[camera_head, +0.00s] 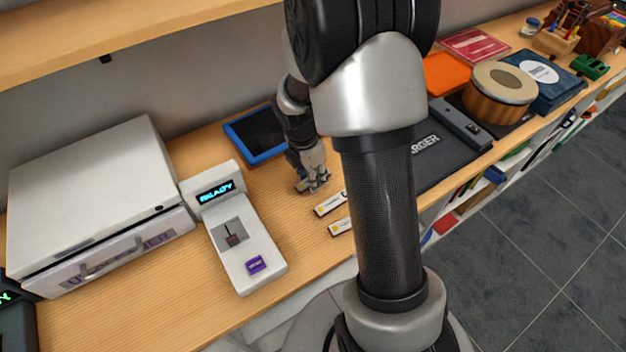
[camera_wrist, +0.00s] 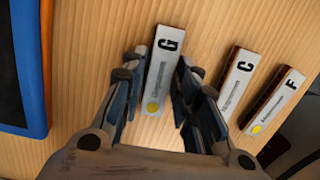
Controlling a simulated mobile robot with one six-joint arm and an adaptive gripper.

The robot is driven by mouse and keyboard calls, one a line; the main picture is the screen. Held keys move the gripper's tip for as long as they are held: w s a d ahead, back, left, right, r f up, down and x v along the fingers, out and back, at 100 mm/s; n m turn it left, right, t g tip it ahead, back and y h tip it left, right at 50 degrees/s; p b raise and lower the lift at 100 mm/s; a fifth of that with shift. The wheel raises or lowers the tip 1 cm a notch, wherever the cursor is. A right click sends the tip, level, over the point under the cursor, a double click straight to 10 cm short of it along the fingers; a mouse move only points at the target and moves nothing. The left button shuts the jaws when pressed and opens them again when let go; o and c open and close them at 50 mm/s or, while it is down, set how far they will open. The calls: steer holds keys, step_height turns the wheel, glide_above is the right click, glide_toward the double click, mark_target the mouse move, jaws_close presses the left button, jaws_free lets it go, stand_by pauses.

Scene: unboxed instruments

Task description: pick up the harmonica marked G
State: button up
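The harmonica marked G (camera_wrist: 163,72) lies on the wooden counter, a silver bar with a yellow dot at its near end. In the wrist view, my gripper (camera_wrist: 158,78) is open, with one finger on each side of it. I cannot tell whether the fingers touch it. In the head view my gripper (camera_head: 314,184) is low over the counter and largely hides this harmonica. The harmonica marked C (camera_wrist: 237,83) lies to its right, and the harmonica marked F (camera_wrist: 272,102) lies further right.
A blue-framed tablet (camera_head: 256,134) lies behind my gripper; its blue edge (camera_wrist: 30,60) shows at left in the wrist view. A white device reading READY (camera_head: 250,235) stands left of the harmonicas. A dark charger mat (camera_head: 440,160) lies to the right.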

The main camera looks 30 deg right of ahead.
jaws_close()
steer(key=shift+r, duration=0.1)
